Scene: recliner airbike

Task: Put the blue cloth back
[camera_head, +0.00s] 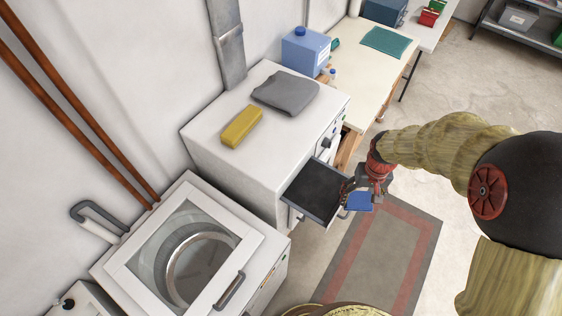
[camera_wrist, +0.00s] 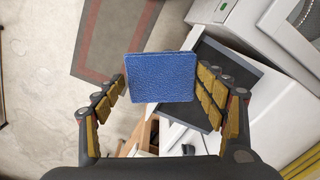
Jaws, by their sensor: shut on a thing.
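The blue cloth (camera_wrist: 160,77) is a flat, folded square between the fingers of my gripper (camera_wrist: 163,92) in the wrist view. In the head view, part of the blue cloth (camera_head: 359,202) shows below my gripper (camera_head: 361,190), which is shut on it. An open dark-lined drawer (camera_head: 312,191) juts from the white cabinet (camera_head: 262,178), just left of the gripper. The drawer's dark interior (camera_wrist: 228,66) appears empty and lies right of the cloth in the wrist view. The gripper hides the drawer's right corner in the head view.
A grey folded cloth (camera_head: 287,92) and a yellow block (camera_head: 241,127) lie on the cabinet top. A blue jug (camera_head: 305,51) stands behind. A washer (camera_head: 195,250) stands at lower left. A grey, red-bordered mat (camera_head: 385,258) lies on the floor.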

